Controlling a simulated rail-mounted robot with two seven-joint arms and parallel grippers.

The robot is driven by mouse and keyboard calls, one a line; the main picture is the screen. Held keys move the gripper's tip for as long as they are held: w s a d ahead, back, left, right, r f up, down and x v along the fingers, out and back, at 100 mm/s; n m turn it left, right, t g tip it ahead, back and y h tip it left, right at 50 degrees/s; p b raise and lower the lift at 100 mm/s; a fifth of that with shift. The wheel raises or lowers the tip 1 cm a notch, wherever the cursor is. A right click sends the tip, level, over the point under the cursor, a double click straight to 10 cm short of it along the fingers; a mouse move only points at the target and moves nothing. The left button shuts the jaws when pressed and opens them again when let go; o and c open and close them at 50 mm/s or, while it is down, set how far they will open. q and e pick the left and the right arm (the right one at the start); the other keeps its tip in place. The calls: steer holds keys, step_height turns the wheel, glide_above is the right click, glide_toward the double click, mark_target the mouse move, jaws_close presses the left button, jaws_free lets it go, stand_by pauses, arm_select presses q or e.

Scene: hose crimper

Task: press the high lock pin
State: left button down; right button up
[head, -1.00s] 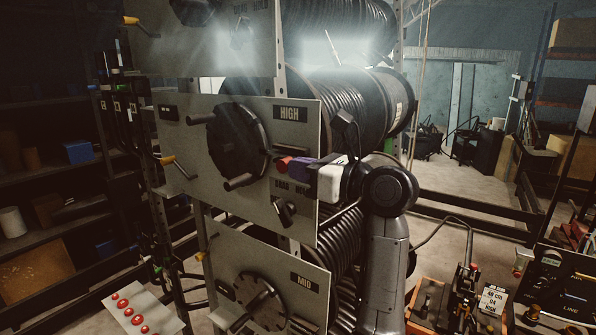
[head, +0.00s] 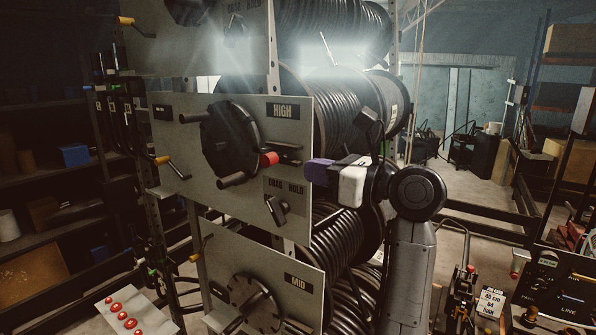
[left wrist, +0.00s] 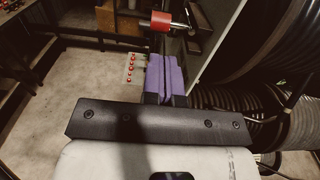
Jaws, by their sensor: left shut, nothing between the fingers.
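The high lock pin has a red knob (head: 268,159) on a metal shaft, beside the dark wheel on the panel marked HIGH (head: 286,111). It also shows at the top of the left wrist view as a red cylinder (left wrist: 162,21). My left gripper (head: 312,172) has purple fingers, closed together and empty. It is to the right of the knob in the head view, with a visible gap between them. In the left wrist view the closed fingers (left wrist: 160,78) point towards the area just below the knob. My right gripper is not in view.
A black drag/hold knob (head: 277,208) sits below the pin. The dark wheel (head: 231,140) with handles is left of it. Hose reels (head: 345,110) are behind the panel. A MID panel (head: 300,290) is below. A board with red buttons (head: 126,318) is at lower left.

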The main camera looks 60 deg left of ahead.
arm_select(q)
steer(key=b+v, duration=0.1)
steer(key=v, duration=0.5)
steer(key=shift+w+d, duration=0.2)
steer(key=shift+d, duration=0.2)
